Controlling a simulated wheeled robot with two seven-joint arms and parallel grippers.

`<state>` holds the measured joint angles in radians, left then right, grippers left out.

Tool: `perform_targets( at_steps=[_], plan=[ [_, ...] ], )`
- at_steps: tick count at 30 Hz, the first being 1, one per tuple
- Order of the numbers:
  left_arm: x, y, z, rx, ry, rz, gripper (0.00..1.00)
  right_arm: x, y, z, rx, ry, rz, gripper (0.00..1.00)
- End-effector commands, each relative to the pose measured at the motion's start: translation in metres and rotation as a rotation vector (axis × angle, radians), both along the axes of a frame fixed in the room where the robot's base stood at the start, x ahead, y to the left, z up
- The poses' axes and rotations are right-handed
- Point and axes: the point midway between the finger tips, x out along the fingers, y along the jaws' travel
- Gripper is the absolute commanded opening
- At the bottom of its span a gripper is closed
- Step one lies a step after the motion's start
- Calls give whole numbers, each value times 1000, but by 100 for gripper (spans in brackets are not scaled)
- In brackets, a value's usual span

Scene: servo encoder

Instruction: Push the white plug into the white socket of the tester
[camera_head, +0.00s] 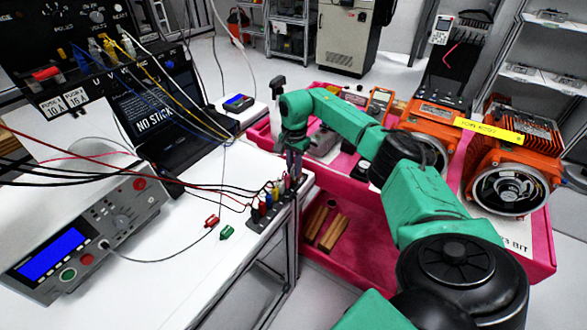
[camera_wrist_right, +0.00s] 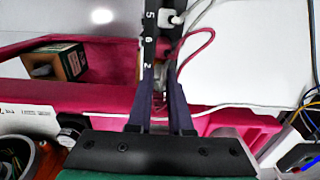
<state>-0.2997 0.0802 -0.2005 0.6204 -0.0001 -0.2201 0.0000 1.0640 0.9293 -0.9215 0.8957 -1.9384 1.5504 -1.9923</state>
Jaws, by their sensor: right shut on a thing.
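My right gripper (camera_head: 293,172) points down at the right end of the black plug rack (camera_head: 262,222) on the white bench edge. In the right wrist view its dark fingers (camera_wrist_right: 161,72) are close together, shut on a small pale piece that looks like the white plug, mostly hidden between them. My left gripper is out of view.
Cables cross the bench between panel and rack.

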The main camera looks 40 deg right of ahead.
Motion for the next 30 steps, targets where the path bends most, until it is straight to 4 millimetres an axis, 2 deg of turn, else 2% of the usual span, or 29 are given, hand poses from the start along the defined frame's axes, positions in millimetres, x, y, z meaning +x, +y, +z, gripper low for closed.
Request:
perform_targets(
  at_steps=[14, 30],
  plan=[
    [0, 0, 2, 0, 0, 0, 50, 0, 0, 2, 0, 0, 0, 0],
    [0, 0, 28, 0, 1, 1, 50, 0, 0, 35, -1, 0, 0, 0]
  ],
)
